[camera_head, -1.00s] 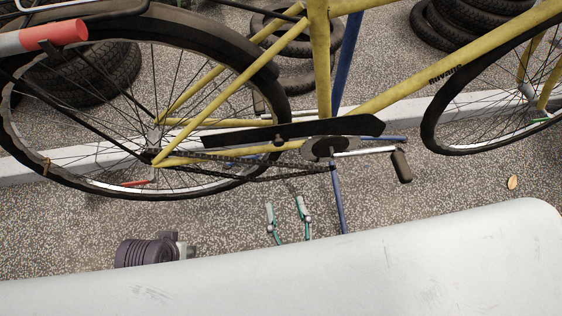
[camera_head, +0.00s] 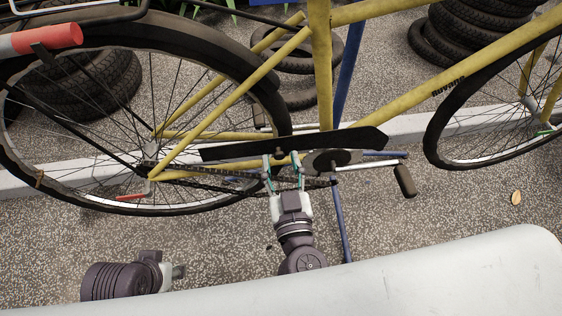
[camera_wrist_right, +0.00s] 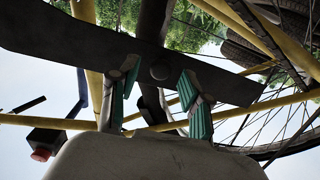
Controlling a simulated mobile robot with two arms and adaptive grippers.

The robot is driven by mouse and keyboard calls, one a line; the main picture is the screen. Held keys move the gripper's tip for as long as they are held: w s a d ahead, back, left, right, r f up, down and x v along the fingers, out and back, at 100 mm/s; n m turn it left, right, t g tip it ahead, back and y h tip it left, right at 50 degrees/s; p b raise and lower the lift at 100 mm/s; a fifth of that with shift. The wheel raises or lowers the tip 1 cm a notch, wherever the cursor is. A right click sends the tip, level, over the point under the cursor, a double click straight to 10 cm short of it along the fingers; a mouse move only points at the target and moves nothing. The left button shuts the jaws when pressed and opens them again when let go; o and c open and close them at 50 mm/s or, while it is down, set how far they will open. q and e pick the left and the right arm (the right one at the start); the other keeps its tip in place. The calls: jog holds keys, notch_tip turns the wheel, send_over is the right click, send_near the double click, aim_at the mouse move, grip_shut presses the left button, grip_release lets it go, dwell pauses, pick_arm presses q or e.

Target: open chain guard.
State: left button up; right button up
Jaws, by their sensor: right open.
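The chain guard (camera_head: 345,139) is a long black plate along the upper run of the chain on the yellow bicycle. It lies nearly level, tilted up slightly to the right.
The crank and pedal (camera_head: 404,181) stick out to the right of my right gripper. The spoked rear wheel (camera_head: 262,95) is to the left and the front wheel (camera_head: 438,150) to the right. Stacked tyres (camera_head: 437,45) stand behind.

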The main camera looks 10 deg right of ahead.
jog(key=shift+w, duration=0.25)
grip_shut()
dwell(0.4)
